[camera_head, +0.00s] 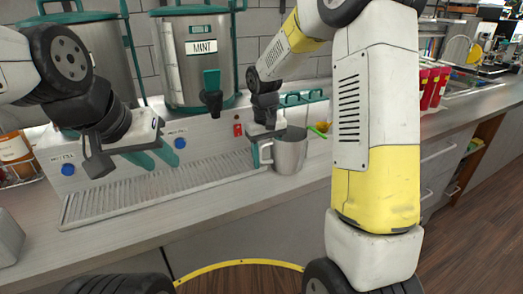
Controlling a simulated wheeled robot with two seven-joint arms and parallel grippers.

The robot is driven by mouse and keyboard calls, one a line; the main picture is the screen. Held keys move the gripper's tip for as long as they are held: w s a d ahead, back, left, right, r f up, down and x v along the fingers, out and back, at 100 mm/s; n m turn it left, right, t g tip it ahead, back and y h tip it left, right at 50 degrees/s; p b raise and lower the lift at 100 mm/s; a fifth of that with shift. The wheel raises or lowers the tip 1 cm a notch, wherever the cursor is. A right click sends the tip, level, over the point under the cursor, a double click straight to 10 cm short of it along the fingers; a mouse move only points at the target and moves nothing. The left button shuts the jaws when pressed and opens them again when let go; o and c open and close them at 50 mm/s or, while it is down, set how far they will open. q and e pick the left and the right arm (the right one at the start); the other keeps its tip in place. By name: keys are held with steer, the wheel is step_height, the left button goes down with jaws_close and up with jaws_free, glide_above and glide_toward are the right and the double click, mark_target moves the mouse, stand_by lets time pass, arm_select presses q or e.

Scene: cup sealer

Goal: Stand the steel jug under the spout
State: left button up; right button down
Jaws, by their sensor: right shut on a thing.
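The steel jug (290,153) is upright at the right end of the dispenser, to the right of the drip tray (150,190). My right gripper (262,152) is shut on the jug's handle, on its left side. I cannot tell whether the jug's base touches the counter. The dark spout (211,100) with a teal lever is on the front of the tank labelled MINT (203,65), above the tray and left of the jug. My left gripper (155,160) is empty in front of the dispenser at the left, its teal fingers apart.
A second steel tank (95,60) stands at the left, partly behind my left arm. Red cups (430,85) stand farther right on the counter. A bottle rack (15,155) is at the left edge. The drip tray looks bare.

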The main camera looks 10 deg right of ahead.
steer(key=c, duration=0.9)
jaws_free()
steer(key=shift+f, duration=0.1)
steer(key=o, duration=0.3)
